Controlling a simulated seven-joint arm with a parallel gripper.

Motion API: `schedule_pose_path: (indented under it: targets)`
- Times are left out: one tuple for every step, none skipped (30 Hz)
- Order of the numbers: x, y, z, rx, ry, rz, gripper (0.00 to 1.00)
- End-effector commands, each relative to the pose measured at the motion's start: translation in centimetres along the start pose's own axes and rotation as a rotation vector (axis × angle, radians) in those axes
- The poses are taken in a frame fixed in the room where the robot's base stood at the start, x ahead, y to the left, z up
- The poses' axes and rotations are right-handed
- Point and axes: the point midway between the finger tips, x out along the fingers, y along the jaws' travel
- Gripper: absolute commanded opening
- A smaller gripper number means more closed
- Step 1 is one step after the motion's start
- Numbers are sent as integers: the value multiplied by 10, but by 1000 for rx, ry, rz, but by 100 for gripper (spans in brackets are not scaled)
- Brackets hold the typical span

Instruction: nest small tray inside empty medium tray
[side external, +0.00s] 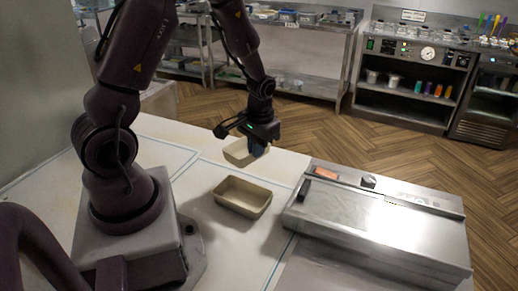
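A small beige tray (240,154) is at my gripper (258,148), near the far edge of the worktop. My gripper points down with its fingers at the tray's right side, and they appear closed on its wall. The tray looks slightly tilted and appears held above the worktop. A larger beige tray (243,196), the medium one, stands upright on the worktop, nearer the camera. Its visible inside is empty. The fingertips are partly hidden and small in this view.
A steel appliance (385,225) with a flat lid and a black handle stands just right of the medium tray. The white worktop (215,245) is clear in front of that tray. Shelves (300,95) and a control counter stand far behind, across the wooden floor.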

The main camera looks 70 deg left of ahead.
Motion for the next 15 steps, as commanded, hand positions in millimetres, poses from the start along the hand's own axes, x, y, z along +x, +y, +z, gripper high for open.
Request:
schedule_pose_path:
  targets:
    - [-2, 1, 2, -104, -7, -2, 0]
    - [-3, 1, 3, -172, -13, -4, 0]
    - [-4, 1, 5, -263, -22, -6, 0]
    - [-4, 1, 6, -332, -27, -8, 0]
    - [-5, 2, 8, -402, -33, -9, 0]
    - [-6, 2, 10, -495, -42, -12, 0]
    - [-6, 2, 11, -567, -49, -13, 0]
    - [-7, 3, 12, -638, -55, -14, 0]
    - [-8, 3, 14, -736, -65, -15, 0]
    - [-8, 3, 16, -811, -73, -17, 0]
    - [-9, 3, 17, -886, -80, -19, 0]
    - [-9, 3, 19, -986, -90, -21, 0]
    - [-10, 4, 20, -1060, -98, -23, 0]
    - [-10, 4, 22, -1134, -107, -24, 0]
    - [-10, 4, 24, -1230, -118, -26, 0]
